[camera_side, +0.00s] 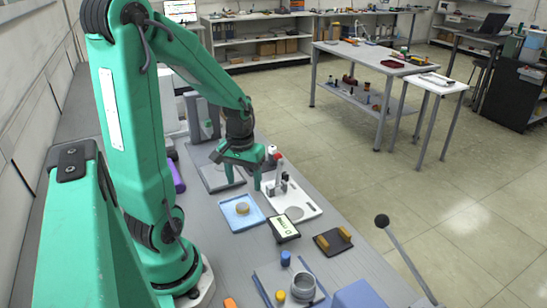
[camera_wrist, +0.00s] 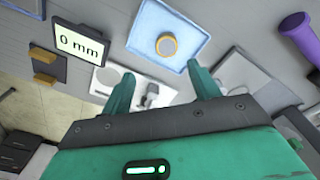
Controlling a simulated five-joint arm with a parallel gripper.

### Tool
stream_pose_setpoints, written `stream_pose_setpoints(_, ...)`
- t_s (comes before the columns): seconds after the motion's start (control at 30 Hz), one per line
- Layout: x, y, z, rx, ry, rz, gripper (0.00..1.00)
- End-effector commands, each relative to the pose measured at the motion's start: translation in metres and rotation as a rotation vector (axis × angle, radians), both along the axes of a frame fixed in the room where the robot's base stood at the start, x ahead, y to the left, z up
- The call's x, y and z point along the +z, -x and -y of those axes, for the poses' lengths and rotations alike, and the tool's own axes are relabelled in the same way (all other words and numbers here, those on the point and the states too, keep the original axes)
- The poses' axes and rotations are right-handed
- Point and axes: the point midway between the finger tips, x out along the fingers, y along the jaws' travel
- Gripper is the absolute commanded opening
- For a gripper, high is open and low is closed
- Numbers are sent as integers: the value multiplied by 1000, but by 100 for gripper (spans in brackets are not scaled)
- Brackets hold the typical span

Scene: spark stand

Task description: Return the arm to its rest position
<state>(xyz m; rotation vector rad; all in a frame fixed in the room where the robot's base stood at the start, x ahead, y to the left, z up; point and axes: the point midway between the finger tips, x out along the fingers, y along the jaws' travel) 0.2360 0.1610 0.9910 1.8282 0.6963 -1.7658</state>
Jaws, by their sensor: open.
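My green arm reaches over the bench from the left in the side view. My gripper (camera_side: 243,182) is open and empty above the bench, between a grey plate and a white stand base. In the wrist view its two green fingers (camera_wrist: 163,95) are spread apart with nothing between them. The white base (camera_side: 300,208) carries a small grey metal post fixture (camera_side: 281,185) and a round pad. It also shows in the wrist view (camera_wrist: 105,78), partly hidden by a finger.
A blue tray (camera_side: 231,222) holds a tan ring (camera_side: 242,208). A display (camera_wrist: 82,42) reads 0 mm. A lever (camera_side: 405,262) rises at the front.

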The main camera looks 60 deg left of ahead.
Motion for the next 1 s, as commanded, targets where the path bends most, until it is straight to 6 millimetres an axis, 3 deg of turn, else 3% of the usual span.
stream_pose_setpoints(0.47, 76, -18, 74, -325, -100, 182, 61)
stream_pose_setpoints(0.8, 124, -6, 131, -570, -152, 336, 61)
stream_pose_setpoints(1.0, 141, 6, 153, -675, -167, 407, 61)
